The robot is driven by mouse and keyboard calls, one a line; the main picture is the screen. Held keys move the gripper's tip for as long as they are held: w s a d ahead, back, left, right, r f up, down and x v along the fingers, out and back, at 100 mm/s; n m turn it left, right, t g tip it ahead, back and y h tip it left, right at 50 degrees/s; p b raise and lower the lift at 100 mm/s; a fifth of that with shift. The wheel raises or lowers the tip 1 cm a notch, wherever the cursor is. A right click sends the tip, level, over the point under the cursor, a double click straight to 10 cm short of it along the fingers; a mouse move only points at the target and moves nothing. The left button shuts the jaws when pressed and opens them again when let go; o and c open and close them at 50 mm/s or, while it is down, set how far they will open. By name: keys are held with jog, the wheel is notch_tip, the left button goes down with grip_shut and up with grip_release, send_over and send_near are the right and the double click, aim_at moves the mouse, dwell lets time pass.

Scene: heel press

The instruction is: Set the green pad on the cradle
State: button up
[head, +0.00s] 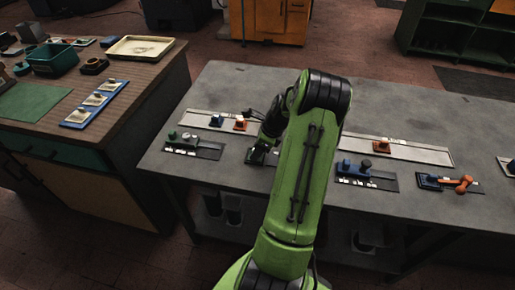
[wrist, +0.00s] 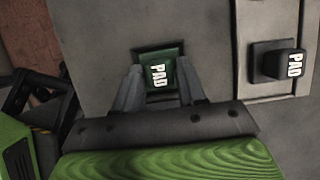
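The green pad (wrist: 160,73) has a square base and a raised block lettered PAD. In the wrist view it sits between the two fingers of my gripper (wrist: 158,84), which appear closed against its sides. In the head view my gripper (head: 260,152) is low over the grey bench, in front of the pale strip, with the green pad (head: 256,157) at its tip. Whether the pad touches the bench is unclear. A fixture with a green block (head: 186,139) on a dark plate stands to its left. No part is clearly readable as the cradle.
A dark pad (wrist: 284,62) shows in the wrist view. A blue fixture (head: 352,168) and an orange-and-blue one (head: 455,184) stand right.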

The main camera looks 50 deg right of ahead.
jog(key=o, duration=0.4)
jog(key=p+v, duration=0.4)
jog(key=v, duration=1.1)
jog(key=shift+r+p, duration=0.3)
jog(key=shift+r, duration=0.1)
